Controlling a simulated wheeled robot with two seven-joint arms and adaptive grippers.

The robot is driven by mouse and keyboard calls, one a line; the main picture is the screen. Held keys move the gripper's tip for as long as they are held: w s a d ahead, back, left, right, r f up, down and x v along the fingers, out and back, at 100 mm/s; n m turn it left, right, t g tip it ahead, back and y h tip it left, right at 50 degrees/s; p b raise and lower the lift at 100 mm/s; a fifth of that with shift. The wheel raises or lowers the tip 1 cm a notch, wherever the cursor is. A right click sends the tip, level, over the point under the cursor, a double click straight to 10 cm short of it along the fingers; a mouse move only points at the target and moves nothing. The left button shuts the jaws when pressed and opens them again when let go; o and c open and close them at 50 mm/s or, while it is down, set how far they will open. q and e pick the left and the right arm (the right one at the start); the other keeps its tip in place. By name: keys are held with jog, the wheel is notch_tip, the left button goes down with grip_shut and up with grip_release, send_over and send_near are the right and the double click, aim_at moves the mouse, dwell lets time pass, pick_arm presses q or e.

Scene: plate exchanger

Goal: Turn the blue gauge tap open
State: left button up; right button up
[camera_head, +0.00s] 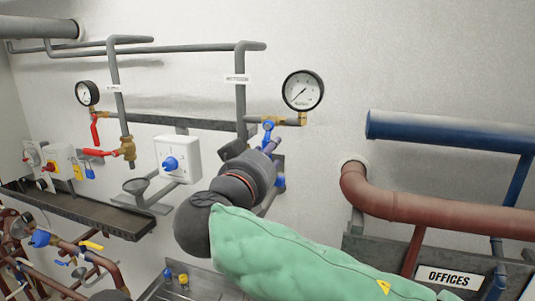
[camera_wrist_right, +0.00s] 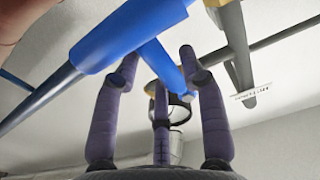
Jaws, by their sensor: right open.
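The blue gauge tap (camera_head: 268,128) is on the brass fitting left of the right-hand pressure gauge (camera_head: 303,90). My right gripper (camera_head: 272,146) reaches up to just below the tap, its fingers partly overlapping the area under it. In the right wrist view the three purple fingers of my right gripper (camera_wrist_right: 160,75) are spread apart. My left gripper is out of view.
A white box with a blue knob (camera_head: 171,163) is on the wall to the left. A grey vertical pipe (camera_head: 240,95) runs beside the tap. A brown pipe (camera_head: 430,208) and a blue pipe (camera_head: 450,132) stand out on the right.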

grip_shut()
